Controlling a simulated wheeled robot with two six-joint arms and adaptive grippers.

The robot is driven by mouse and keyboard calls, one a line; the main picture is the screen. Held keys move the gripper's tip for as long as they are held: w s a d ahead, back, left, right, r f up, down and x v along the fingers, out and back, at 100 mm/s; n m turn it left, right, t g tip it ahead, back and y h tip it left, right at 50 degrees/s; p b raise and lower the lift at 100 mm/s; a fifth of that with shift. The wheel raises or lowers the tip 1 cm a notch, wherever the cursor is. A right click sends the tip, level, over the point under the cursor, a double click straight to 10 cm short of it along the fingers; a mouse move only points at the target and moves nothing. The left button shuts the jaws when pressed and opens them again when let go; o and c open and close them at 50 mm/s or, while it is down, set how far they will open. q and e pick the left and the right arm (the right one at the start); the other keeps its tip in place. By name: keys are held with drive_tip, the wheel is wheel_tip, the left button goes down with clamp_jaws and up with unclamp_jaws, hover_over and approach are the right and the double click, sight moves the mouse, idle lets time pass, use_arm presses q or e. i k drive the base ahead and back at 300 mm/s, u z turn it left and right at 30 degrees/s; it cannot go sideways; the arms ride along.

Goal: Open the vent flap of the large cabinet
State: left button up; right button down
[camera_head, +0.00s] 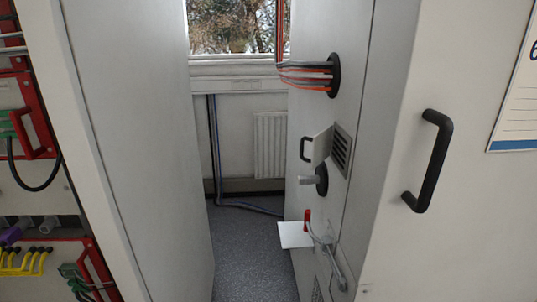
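The large cabinet (390,130) stands on the right, its light grey side facing the narrow gap. On that side, a small light vent flap (321,146) with a black handle (305,149) sits just left of a dark slatted vent (341,150). The flap appears to stand out at an angle from the side wall, and the slats are uncovered. I cannot tell how far it is swung. Neither of my grippers is in view, and nothing touches the flap.
A grey knob (314,180) sits below the flap, with a red-handled lever (307,217) and a white plate (294,235) lower down. Cables (305,73) enter above. A black door handle (430,162) juts from the front. The gap floor (245,250) is mostly clear.

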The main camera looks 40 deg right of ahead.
sight(321, 142)
drive_tip(key=u, duration=0.7)
drive_tip(key=i, duration=1)
drive_tip(key=z, duration=1.75)
